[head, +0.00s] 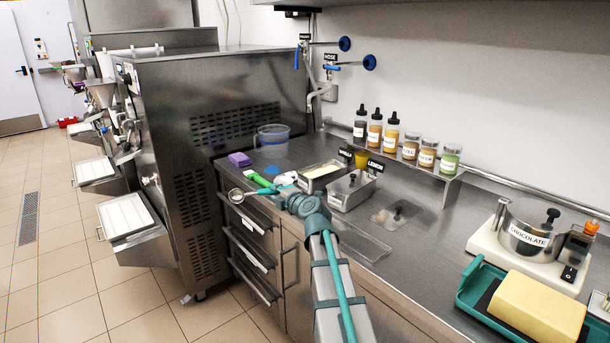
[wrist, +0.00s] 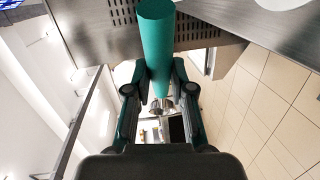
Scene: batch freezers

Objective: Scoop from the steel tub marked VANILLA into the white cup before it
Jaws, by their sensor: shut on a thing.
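My gripper (head: 282,188) is shut on the teal handle of a scoop, whose round metal bowl (head: 237,195) extends left over the counter's front edge. In the wrist view the thick teal handle (wrist: 157,45) runs between both fingers, with shiny metal at its lower end. The open steel tub with pale contents (head: 322,172) sits on the counter behind and right of my gripper. A small dark label (head: 345,154) behind it seems to read VANILLA.
A lidded steel tub (head: 352,190) by the LEMON label stands right of the open tub. A bright green tool (head: 262,182), a purple block (head: 239,159) and a clear jug (head: 272,134) lie left. The big steel machine (head: 210,130) stands close left. Drawers (head: 250,240) front the counter.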

